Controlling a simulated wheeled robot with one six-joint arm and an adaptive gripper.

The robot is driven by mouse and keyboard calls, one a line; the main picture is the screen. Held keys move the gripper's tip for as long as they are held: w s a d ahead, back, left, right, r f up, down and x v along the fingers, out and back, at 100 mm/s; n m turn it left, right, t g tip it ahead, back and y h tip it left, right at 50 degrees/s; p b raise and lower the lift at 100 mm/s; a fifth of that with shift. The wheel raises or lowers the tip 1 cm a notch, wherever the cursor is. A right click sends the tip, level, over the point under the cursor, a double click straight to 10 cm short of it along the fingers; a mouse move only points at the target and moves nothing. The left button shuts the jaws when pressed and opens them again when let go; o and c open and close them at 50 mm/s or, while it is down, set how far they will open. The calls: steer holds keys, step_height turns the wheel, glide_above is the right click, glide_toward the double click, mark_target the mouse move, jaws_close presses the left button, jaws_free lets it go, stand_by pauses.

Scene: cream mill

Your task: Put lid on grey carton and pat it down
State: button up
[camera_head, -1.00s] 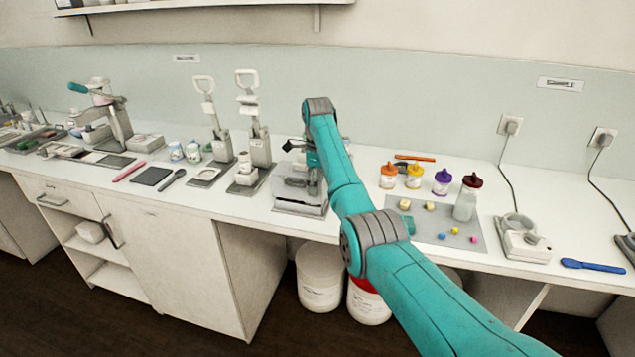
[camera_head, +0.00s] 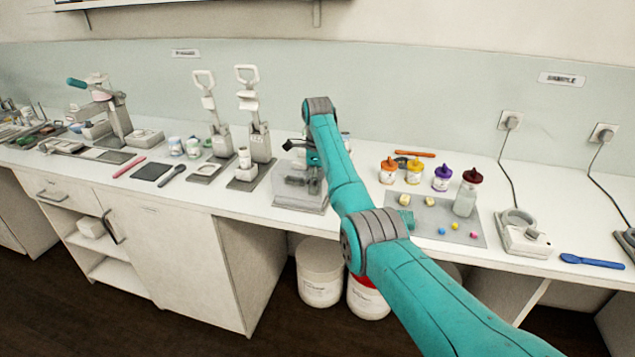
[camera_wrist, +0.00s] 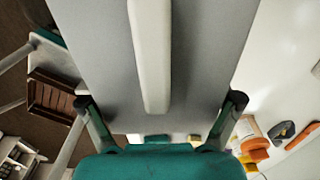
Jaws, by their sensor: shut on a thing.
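In the wrist view a broad grey panel with a pale raised bar (camera_wrist: 150,60) down its middle fills the centre; it looks like the lid. My gripper (camera_wrist: 160,101) has one finger at each side edge of this panel and is shut on it. In the head view my gripper (camera_head: 308,150) is largely hidden behind my teal arm. Just below it on the bench stands a low grey box (camera_head: 298,192), which looks like the grey carton. Its top is partly covered by the gripper, so I cannot tell whether the lid touches it.
Two upright lever presses (camera_head: 252,130) stand left of the box. On the right, a grey mat (camera_head: 420,228) holds small blocks and coloured balls, with several coloured-cap jars (camera_head: 414,173) behind. A scale-like device (camera_head: 520,235) and blue spatula (camera_head: 592,261) lie farther right.

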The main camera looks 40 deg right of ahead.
steer(key=shift+f, duration=0.75)
stand_by(1.1)
steer(key=o, duration=0.8)
steer(key=shift+o, duration=0.2)
steer(key=shift+r, duration=0.15)
steer(key=shift+r, duration=3.4)
steer(key=shift+s, duration=0.1)
